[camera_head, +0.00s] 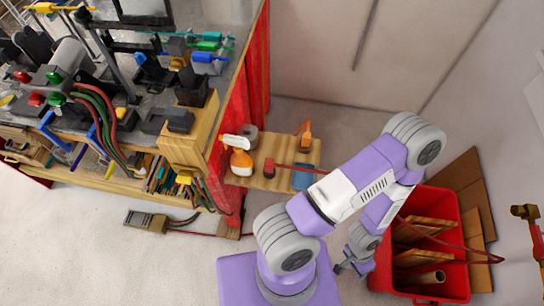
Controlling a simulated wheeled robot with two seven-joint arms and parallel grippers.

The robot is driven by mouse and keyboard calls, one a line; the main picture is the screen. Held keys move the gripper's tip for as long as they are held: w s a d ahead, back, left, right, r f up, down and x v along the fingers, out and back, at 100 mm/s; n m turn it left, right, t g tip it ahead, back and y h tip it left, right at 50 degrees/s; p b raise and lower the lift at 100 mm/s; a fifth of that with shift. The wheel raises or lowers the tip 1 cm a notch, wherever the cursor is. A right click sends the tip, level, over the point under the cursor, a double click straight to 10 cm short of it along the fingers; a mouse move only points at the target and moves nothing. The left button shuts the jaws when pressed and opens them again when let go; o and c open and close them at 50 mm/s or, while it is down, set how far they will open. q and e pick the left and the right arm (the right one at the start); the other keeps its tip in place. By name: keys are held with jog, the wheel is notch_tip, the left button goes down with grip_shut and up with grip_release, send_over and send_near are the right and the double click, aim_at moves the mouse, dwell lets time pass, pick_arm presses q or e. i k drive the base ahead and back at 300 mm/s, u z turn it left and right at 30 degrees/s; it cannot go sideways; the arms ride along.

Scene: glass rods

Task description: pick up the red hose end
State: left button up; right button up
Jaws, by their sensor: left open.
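A thin red hose (440,239) runs from behind my arm over the red bin and reaches the right side, close to the wall. A red strip that may be the same hose (295,168) lies across the small wooden shelf and passes behind my arm. I cannot tell for sure which tip is the hose end. My left gripper (350,269) points down beside the bin's left wall, small and partly hidden by its own wrist. It is open and apart from the visible hose. My right gripper is out of view.
The red bin (459,285) holds wooden boards and a tube. Cardboard (466,175) leans behind it. A brass fitting (525,212) is at the right wall. A cluttered workbench (120,185) fills the upper left. Floor at lower left is mostly clear.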

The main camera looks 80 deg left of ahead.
aim_at(270, 165)
jog(key=u, duration=2.8)
